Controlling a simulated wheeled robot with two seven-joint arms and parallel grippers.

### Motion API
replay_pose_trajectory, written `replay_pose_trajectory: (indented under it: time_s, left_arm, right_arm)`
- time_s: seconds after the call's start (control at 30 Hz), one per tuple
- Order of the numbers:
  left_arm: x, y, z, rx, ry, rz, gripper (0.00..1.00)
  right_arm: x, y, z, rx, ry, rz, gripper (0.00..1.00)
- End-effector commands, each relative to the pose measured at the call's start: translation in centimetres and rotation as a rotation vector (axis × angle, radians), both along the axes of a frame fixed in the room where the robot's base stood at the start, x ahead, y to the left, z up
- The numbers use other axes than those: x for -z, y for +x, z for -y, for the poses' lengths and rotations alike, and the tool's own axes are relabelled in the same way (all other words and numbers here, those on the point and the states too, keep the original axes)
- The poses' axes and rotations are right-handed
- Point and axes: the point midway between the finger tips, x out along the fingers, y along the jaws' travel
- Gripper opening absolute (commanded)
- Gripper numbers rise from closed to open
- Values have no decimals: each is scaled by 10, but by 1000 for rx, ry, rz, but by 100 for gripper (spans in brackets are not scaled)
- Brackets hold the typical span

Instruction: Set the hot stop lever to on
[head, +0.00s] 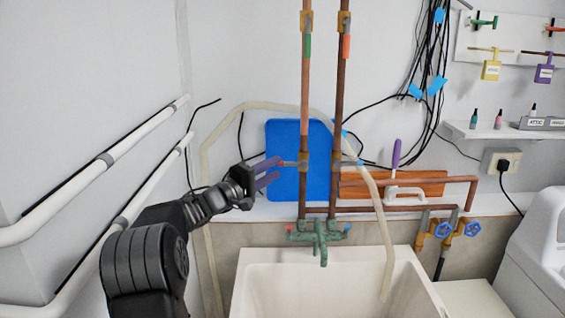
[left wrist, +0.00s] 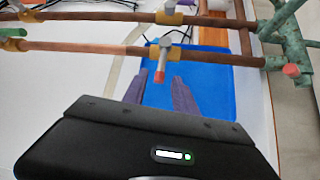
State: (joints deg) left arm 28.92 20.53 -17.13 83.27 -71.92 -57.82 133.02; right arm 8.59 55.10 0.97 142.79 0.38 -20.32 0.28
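The hot stop lever (head: 290,163) has a red tip and sticks out to the left from a brass valve (head: 304,160) on the left copper pipe, across the pipe. In the left wrist view the red-tipped lever (left wrist: 162,62) points toward my gripper. My left gripper (head: 277,169) has purple fingers, spread open, just left of the valve. In the left wrist view the gripper (left wrist: 160,79) has the lever's red tip at or between its fingertips; I cannot tell whether they touch. My right gripper is not in view.
A similar lever with a blue tip (head: 360,162) sits on the right pipe (head: 339,100). A blue board (head: 283,133) leans behind the pipes. A green faucet (head: 318,236) hangs over the white sink (head: 250,262) below. A pale hose (head: 205,215) loops behind my arm.

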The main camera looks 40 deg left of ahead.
Motion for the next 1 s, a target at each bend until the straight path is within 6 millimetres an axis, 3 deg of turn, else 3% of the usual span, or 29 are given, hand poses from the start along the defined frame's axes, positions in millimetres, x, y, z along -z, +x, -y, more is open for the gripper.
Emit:
replay_pose_trajectory:
  time_s: [0.23,0.6,1.0]
  left_arm:
    - [-5,36,6,1,-1,0,34]
    - [-5,43,7,0,-1,0,34]
    - [-5,43,6,0,0,0,2]
  right_arm:
    - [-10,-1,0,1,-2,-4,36]
    - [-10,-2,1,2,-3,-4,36]
    - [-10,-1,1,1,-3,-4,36]
